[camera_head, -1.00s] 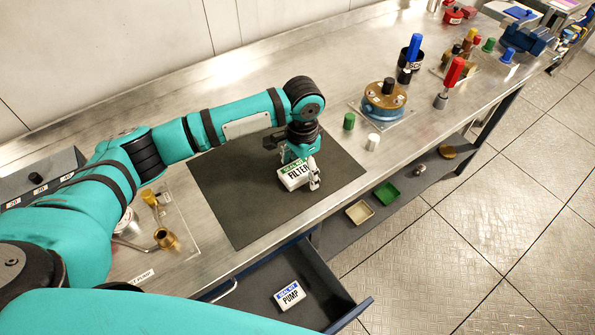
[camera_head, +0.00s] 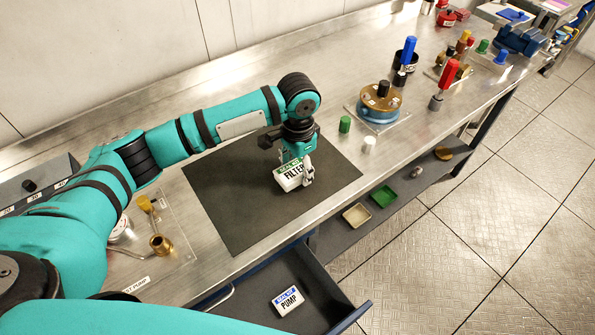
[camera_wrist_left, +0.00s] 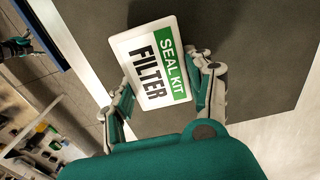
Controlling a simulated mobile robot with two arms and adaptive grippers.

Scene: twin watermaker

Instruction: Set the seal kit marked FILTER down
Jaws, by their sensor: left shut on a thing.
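The seal kit marked FILTER (camera_head: 289,177) is a white box with a green SEAL KIT band. My left gripper (camera_head: 296,170) is shut on it over the dark mat (camera_head: 232,203) on the workbench. In the left wrist view the seal kit (camera_wrist_left: 152,66) sits between the two fingers of the left gripper (camera_wrist_left: 163,88), its label facing the camera. I cannot tell whether its underside touches the mat.
Below the bench edge an open drawer (camera_head: 325,289) holds a seal kit marked PUMP (camera_head: 287,300). Green (camera_head: 345,124) and white (camera_head: 369,145) caps and a blue-based pump (camera_head: 380,104) stand right of the mat. Brass fittings (camera_head: 160,244) lie to the left. The mat around the box is clear.

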